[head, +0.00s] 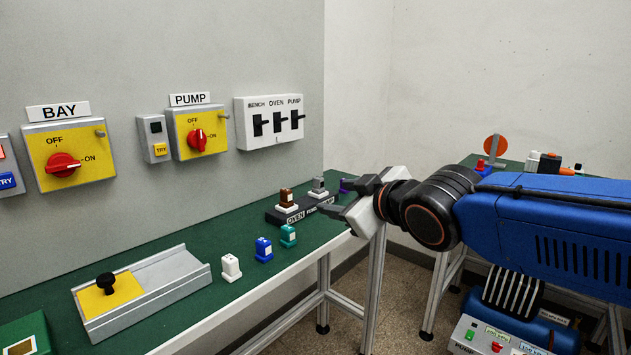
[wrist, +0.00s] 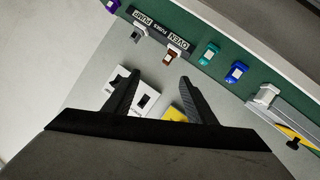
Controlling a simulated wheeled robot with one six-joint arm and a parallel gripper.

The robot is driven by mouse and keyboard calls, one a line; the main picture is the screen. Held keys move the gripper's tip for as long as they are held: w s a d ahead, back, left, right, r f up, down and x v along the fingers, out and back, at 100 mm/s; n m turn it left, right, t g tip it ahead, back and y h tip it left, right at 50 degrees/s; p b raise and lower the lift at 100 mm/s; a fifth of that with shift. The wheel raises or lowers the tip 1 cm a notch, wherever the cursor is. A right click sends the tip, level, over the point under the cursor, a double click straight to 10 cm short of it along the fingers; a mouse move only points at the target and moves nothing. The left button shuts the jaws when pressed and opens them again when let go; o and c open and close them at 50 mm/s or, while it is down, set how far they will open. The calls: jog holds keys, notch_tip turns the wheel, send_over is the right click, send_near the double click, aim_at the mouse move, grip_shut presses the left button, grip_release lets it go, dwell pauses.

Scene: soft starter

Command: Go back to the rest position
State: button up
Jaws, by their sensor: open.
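My gripper (head: 345,196) is at the end of the blue arm, over the front edge of the green bench (head: 215,238) in the head view. In the wrist view my gripper (wrist: 156,88) shows two dark fingers spread apart with nothing between them. The dark fuse rack (head: 299,213) lies beyond the fingers, holding a brown fuse (head: 286,197) and a grey fuse (head: 318,186). A purple piece (head: 346,185) is partly hidden behind my gripper.
White (head: 231,267), blue (head: 263,249) and teal (head: 288,235) fuses stand along the bench. A sliding yellow plate (head: 108,297) sits at the left. The wall carries BAY (head: 68,160) and PUMP (head: 200,133) switches and a three-lever panel (head: 270,123). A second table stands behind my arm.

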jog(key=s+d+f+m+g+h, duration=0.2)
jog(key=s+d+f+m+h, duration=0.15)
jog(key=s+d+f, duration=0.55)
jog(key=s+d+f+m+g+h, duration=0.3)
jog(key=d+f+m, duration=0.35)
jog(key=d, duration=0.65)
jog(key=s+d+f+m+g, duration=0.1)
jog(key=s+d+f+g, duration=0.1)
jog(key=s+f, duration=0.5)
jog(key=s+d, duration=0.1)
jog(key=s, duration=0.1)
jog(key=shift+s+f+m+g, duration=0.3)
jog(key=shift+s+g, duration=0.05)
jog(key=shift+g, duration=0.05)
